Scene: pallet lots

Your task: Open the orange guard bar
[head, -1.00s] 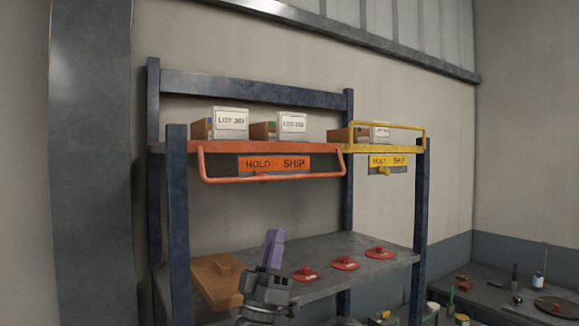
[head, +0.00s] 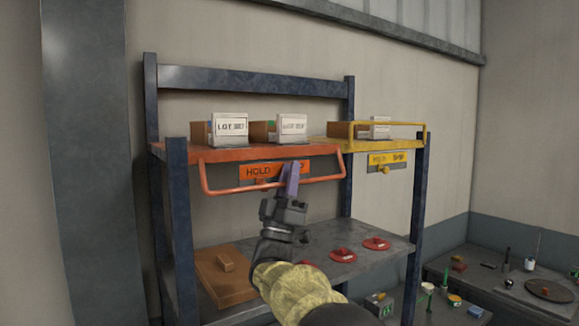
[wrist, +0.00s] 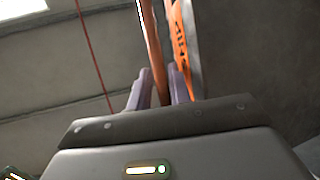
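The orange guard bar (head: 228,189) hangs low in front of the orange shelf edge (head: 245,153) in the head view. Its long rail crosses in front of an orange HOLD/SHIP plate (head: 258,172). My gripper (head: 291,172) is at the right part of this rail, its purple fingers pointing up and hiding part of the plate. In the wrist view the orange bar (wrist: 153,50) runs down between the two fingers, which stand apart on either side of it. I see no firm grip on it; contact is hard to tell.
Lot boxes (head: 229,125) stand on the orange shelf. A yellow guard bar (head: 385,124) stands up at the right shelf, above a yellow plate (head: 388,158). The grey lower shelf (head: 325,232) holds red discs (head: 376,243) and a brown board (head: 218,280).

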